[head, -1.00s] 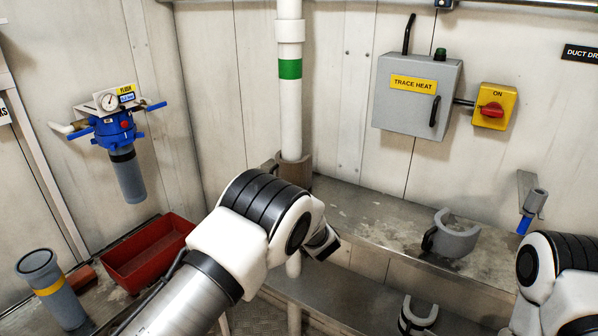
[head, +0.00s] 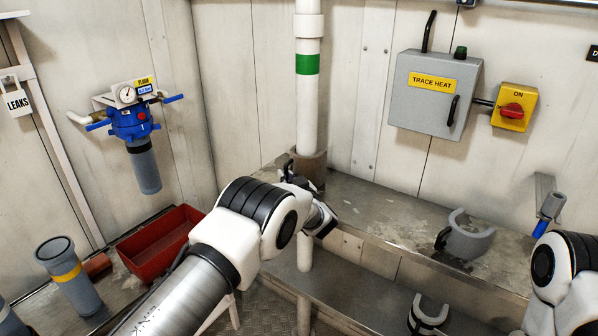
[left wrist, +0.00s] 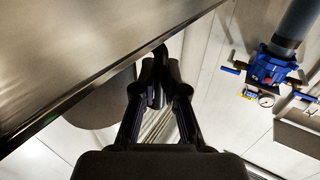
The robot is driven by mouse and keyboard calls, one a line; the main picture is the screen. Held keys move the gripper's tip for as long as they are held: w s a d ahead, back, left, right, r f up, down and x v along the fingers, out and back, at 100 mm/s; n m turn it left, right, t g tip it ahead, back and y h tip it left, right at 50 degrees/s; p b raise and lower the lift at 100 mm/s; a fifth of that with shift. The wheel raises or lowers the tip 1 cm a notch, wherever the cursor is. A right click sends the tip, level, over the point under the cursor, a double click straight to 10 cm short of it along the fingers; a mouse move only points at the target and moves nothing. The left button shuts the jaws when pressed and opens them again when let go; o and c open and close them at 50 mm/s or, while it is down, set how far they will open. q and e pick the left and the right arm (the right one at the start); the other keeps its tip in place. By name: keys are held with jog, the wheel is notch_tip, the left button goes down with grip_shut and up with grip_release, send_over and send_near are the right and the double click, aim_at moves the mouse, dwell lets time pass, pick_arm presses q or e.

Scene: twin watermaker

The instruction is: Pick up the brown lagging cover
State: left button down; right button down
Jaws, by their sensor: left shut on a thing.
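The brown lagging cover (head: 312,170) stands at the foot of the white vertical pipe with the green band, at the back of the metal ledge. It also shows as a dark brown curved body (left wrist: 101,104) left of the fingers in the left wrist view. My left gripper (head: 289,176) is at the cover's left side, partly hidden behind my own arm. In the left wrist view, my left gripper (left wrist: 160,86) is shut on the cover's black handle (left wrist: 158,62). My right arm shows at the right edge of the head view, but its gripper is out of frame.
A grey cover (head: 465,236) lies on the ledge (head: 385,205) to the right. A white cover (head: 428,315) is on the lower level. A red tray (head: 160,243) and a grey cup (head: 70,275) stand at the left. The trace heat box (head: 435,92) is on the back wall.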

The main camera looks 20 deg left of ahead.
aim_at(286, 165)
pick_arm(q)
jog(key=shift+r, duration=0.1)
notch_tip(286, 165, up, 4)
jog(key=shift+f+b, duration=0.2)
jog(key=shift+b, duration=0.2)
jog(key=s+a+b, duration=0.1)
jog(key=s+a, duration=0.2)
jog(key=s, duration=0.5)
jog(key=s+a, duration=0.3)
jog(key=s, duration=0.6)
jog(key=shift+b, duration=0.35)
jog(key=c, duration=1.8)
grip_release()
jog(key=shift+f, duration=0.1)
grip_shut()
jog(key=shift+r+p, duration=0.3)
jog(key=shift+a, duration=0.1)
